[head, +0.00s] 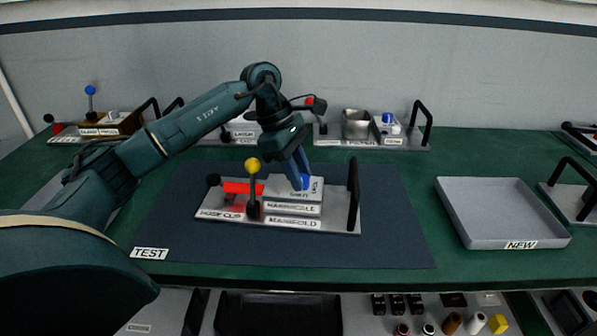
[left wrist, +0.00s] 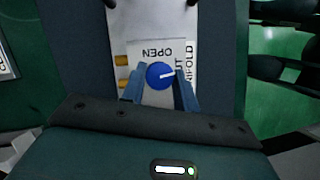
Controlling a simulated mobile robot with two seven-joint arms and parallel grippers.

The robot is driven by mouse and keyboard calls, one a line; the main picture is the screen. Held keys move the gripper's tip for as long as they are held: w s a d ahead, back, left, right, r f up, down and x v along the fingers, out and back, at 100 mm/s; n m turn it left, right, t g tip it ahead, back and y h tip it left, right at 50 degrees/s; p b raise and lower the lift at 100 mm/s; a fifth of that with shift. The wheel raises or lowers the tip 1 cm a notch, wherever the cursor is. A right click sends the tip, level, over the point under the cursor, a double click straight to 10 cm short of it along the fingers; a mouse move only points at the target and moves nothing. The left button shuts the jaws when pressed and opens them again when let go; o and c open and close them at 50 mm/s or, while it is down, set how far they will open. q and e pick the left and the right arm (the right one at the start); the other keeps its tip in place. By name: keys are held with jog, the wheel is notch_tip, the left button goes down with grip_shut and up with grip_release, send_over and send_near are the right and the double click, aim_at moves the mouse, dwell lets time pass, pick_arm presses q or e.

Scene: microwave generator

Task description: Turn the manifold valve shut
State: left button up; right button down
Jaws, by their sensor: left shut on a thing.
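The manifold (head: 340,222) is a grey plate on the dark mat, with a white valve block and a blue round valve knob (head: 305,183). The knob also shows in the left wrist view (left wrist: 159,75), its white pointer line aimed right, toward a label ending in "UT". One finger hides part of the side label. My right gripper is not in view.
On the plate, a yellow-balled lever (head: 252,168) and red hose clip (head: 240,187) stand left of the block, and a black handle (head: 354,195) stands right. An empty grey tray (head: 480,235) labelled "NEW" is at right. The mat (head: 395,240) is clear around the plate.

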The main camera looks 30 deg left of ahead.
pick_arm(q)
jog(key=shift+w+m+g, duration=0.1)
jog(key=shift+m+g, duration=0.3)
jog(key=shift+m, duration=0.6)
jog(key=o, duration=1)
jog(key=v, duration=1.3)
jog(key=shift+r, duration=0.1)
